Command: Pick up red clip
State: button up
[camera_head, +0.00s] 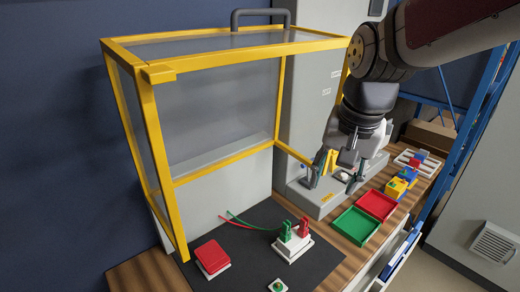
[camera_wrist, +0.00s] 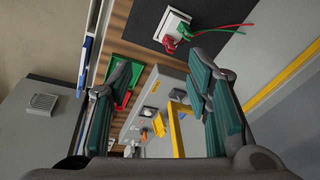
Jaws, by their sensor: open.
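The red clip (camera_head: 303,228) stands on a white socket box (camera_head: 288,251) on the dark mat, beside a green clip (camera_head: 286,232). In the wrist view the red clip (camera_wrist: 170,44) shows near the top centre, close to the green clip (camera_wrist: 183,31) on the white socket box (camera_wrist: 163,18). My gripper (camera_head: 333,168) is up and behind the clips in the head view, apart from them. In the wrist view its two teal-padded fingers (camera_wrist: 158,78) are spread with nothing between them.
A yellow-framed clear enclosure (camera_head: 154,130) stands left of my arm. A red block (camera_head: 212,257) on a white base lies on the mat. Green (camera_head: 355,226) and red (camera_head: 377,205) trays lie to the right, with coloured blocks (camera_head: 398,186) behind. Red and green wires (camera_head: 243,221) run left from the clips.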

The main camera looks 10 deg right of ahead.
jog(key=w+f+m+b, duration=0.1)
jog(key=w+f, duration=0.3)
jog(key=f, duration=0.1)
jog(key=w+f+m+g+b, duration=0.1)
jog(key=w+f+m, duration=0.1)
jog(key=w+f, duration=0.2)
jog(key=w+f+m+g+b, duration=0.1)
jog(key=w+f+m, duration=0.1)
jog(key=w+f, duration=0.2)
notch_tip(320, 180, down, 2)
jog(key=shift+w+a+f+b, duration=0.15)
jog(key=shift+f+b, duration=0.1)
jog(key=shift+b, duration=0.15)
send_over(301, 231)
jog(key=f, duration=0.8)
jog(key=shift+w+d+f, duration=0.1)
jog(key=shift+d, duration=0.15)
jog(key=shift+a+f, duration=0.2)
jog(key=shift+f, duration=2.45)
grip_shut()
